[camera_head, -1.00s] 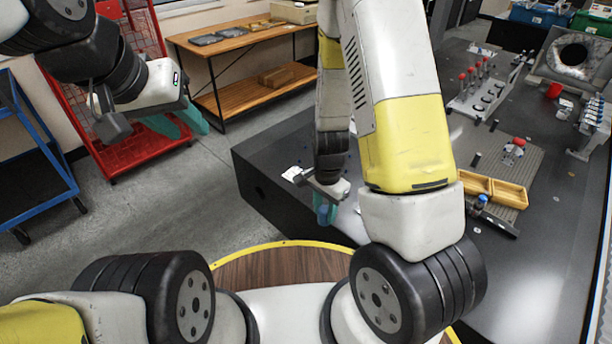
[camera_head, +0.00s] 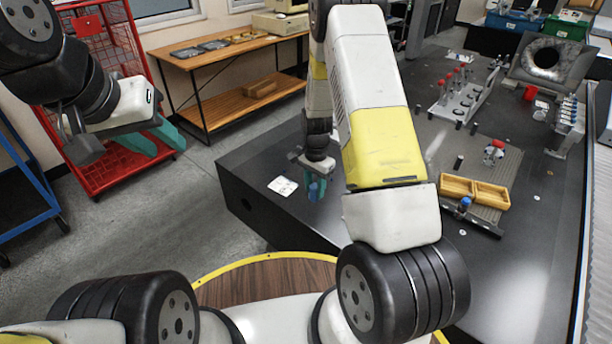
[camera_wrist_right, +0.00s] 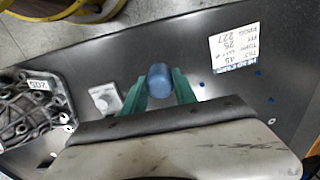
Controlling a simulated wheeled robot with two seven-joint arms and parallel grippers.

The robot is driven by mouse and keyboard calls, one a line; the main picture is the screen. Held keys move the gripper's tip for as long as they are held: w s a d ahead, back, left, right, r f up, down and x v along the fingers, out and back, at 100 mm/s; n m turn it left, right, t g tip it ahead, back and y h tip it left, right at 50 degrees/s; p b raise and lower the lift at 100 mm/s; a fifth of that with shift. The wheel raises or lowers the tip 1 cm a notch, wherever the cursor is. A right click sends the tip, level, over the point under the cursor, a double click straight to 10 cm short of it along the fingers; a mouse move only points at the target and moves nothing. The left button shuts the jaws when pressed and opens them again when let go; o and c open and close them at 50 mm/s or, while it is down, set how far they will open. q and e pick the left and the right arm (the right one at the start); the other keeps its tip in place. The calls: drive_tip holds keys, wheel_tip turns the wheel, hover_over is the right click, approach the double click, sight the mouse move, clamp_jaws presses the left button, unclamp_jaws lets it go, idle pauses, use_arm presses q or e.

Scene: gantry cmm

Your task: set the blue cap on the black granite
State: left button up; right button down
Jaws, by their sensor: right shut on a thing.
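The blue cap (camera_wrist_right: 160,82) is between the teal fingers of my right gripper (camera_wrist_right: 160,88) in the wrist view. The gripper is shut on it. In the head view my right gripper (camera_head: 317,188) is over the near left part of the black granite (camera_head: 262,150), and the cap shows small and dark blue between the fingers. The granite also fills much of the wrist view (camera_wrist_right: 205,35). I cannot tell whether the cap touches the granite. My left gripper (camera_head: 163,148) is open and empty, off to the left above the floor.
A white label (camera_head: 283,186) lies on the granite beside my right gripper. In the wrist view a metal casting (camera_wrist_right: 35,108) and a small pale block (camera_wrist_right: 105,98) are at left. A wooden tray (camera_head: 475,190) and a stand with red-tipped probes (camera_head: 462,98) are farther right.

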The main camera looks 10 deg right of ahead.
drive_tip(key=shift+s+f, duration=0.1)
drive_tip(key=shift+f, duration=1.65)
drive_tip(key=c, duration=1)
unclamp_jaws()
drive_tip(key=shift+f, duration=0.1)
drive_tip(key=shift+o, duration=0.2)
